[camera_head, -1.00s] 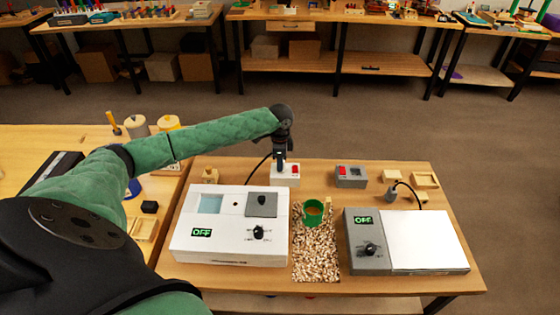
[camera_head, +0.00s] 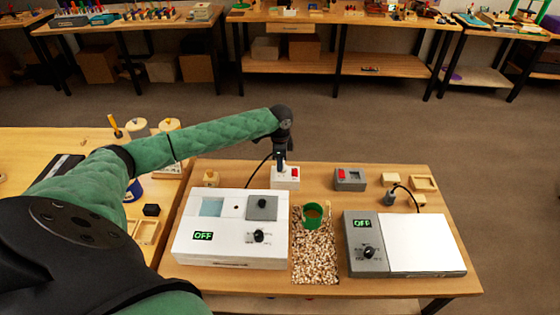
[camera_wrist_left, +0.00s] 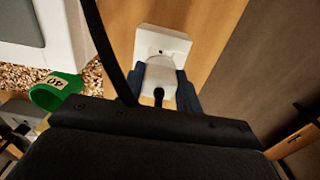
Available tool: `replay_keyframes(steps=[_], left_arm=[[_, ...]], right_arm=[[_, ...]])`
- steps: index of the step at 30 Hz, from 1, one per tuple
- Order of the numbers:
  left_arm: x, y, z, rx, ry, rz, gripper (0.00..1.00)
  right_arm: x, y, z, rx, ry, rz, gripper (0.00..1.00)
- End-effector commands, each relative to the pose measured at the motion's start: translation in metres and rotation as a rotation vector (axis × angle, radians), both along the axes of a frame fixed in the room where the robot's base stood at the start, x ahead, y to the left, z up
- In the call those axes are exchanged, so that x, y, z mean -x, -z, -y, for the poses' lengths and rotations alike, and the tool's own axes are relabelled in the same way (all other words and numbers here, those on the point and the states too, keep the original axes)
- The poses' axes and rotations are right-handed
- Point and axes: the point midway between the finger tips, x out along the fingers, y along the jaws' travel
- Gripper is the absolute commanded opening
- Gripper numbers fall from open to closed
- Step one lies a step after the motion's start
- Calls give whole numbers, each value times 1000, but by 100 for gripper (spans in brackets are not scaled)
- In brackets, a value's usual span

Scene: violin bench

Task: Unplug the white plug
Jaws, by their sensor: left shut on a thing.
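The white plug (camera_wrist_left: 160,78) shows in the left wrist view between the dark blue fingers of my left gripper (camera_wrist_left: 162,92), which is shut on it. A black cable runs from the plug's side of the view past the gripper. The plug lies in front of the white socket box (camera_wrist_left: 163,42); I cannot tell whether it is fully seated. In the head view my left gripper (camera_head: 281,163) points down at the white socket box (camera_head: 286,181), which has a red switch. The gripper hides the plug there. My right gripper is not in view.
A white machine (camera_head: 225,247) reading OFF stands in front of the socket box. A green cup (camera_head: 313,217) sits on wood pellets. A grey socket box (camera_head: 349,180) and a grey-white machine (camera_head: 430,240) with its grey plug (camera_head: 390,197) are to the right.

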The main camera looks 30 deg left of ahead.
Motion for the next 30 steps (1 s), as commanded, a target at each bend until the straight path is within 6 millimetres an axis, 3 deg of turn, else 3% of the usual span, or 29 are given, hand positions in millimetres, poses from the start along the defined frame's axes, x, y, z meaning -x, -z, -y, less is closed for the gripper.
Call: replay_keyframes(steps=[30], left_arm=[[0,-60,0,0,0,0,10]], right_arm=[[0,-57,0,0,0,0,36]])
